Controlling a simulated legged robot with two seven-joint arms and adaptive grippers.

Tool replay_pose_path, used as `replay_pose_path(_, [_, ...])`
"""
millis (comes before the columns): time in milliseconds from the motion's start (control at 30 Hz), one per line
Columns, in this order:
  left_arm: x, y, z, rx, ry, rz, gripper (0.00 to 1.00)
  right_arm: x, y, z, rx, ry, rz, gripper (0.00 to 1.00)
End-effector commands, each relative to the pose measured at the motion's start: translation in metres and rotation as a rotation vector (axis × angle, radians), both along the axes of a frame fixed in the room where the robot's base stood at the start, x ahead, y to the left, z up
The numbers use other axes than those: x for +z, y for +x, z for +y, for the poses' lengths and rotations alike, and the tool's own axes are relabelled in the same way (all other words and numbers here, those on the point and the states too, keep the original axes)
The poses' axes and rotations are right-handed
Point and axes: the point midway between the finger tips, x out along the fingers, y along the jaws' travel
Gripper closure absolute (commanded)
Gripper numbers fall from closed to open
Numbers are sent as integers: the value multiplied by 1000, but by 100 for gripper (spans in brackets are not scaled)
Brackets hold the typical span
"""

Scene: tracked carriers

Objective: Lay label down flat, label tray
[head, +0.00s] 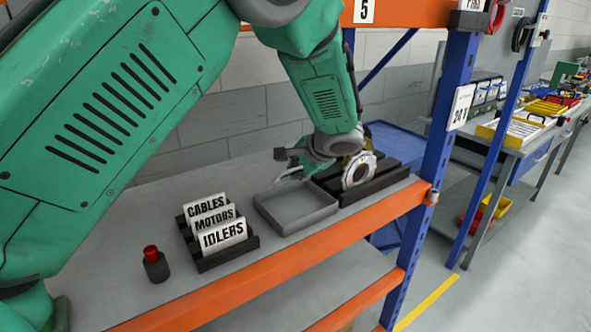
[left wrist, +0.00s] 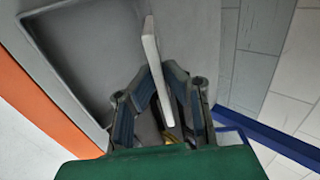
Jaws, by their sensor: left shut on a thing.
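My left gripper (head: 288,164) is just above and behind the back edge of the grey label tray (head: 262,213). In the left wrist view the gripper (left wrist: 157,90) is shut on a thin white label (left wrist: 152,65), seen edge-on and standing up between the fingers. Its printed face is hidden. The tray (left wrist: 40,48) is empty where it shows, to the left of the held label. In the head view, labels reading CABLES (head: 206,205), MOTORS (head: 214,219) and IDLERS (head: 222,236) stand in a black rack (head: 221,258) left of the tray. My right gripper is out of view.
A round metal part (head: 358,171) stands in a black holder (head: 390,180) right of the tray. A dark cylinder with a red top (head: 155,264) stands at the front left. The shelf has an orange front beam (head: 270,264) and a blue post (head: 437,150) at right.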

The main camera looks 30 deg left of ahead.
Motion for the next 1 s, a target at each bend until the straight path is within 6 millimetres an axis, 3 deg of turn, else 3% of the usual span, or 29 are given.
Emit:
replay_pose_path(600, [-52, 0, 3, 1, -4, 2, 100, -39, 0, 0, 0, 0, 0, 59])
replay_pose_path(1000, [-61, 0, 3, 2, -5, 1, 100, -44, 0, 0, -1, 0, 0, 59])
